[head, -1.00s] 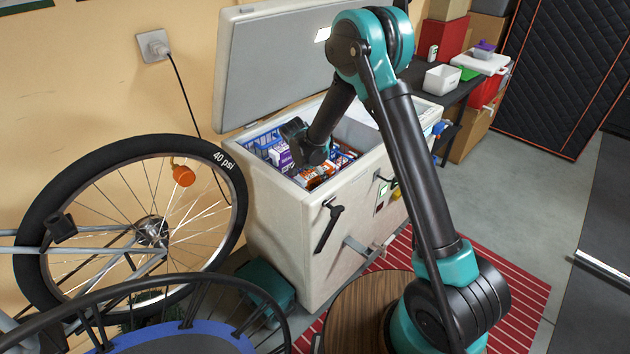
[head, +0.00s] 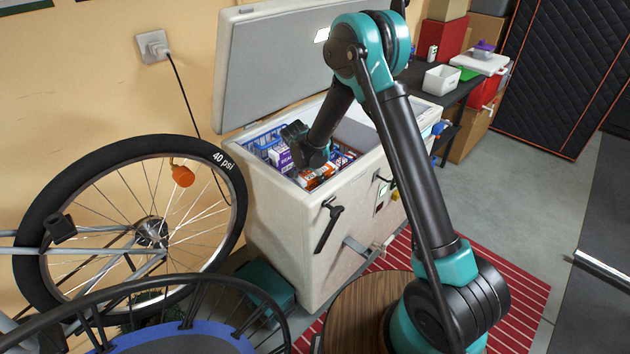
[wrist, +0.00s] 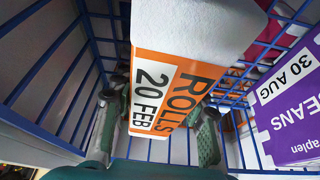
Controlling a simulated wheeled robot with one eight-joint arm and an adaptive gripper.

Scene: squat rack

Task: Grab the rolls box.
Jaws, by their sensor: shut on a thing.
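The rolls box (wrist: 185,88) fills the middle of the wrist view. It is white and orange, with the label "ROLLS 20 FEB". My gripper (wrist: 161,120) has one finger on each side of it and is shut on it. The box looks tilted, inside a blue wire basket (wrist: 232,98). In the head view my gripper (head: 308,148) is down inside the open chest freezer (head: 277,222). An orange and white box (head: 320,173) shows just below it there. The fingertips are hidden in that view.
A purple and white beans box (wrist: 288,103), dated 30 AUG, stands close to the right in the basket. The freezer lid (head: 275,65) stands open against the wall. A bicycle wheel (head: 150,232) is left of the freezer, and a round wooden top (head: 350,310) is in front.

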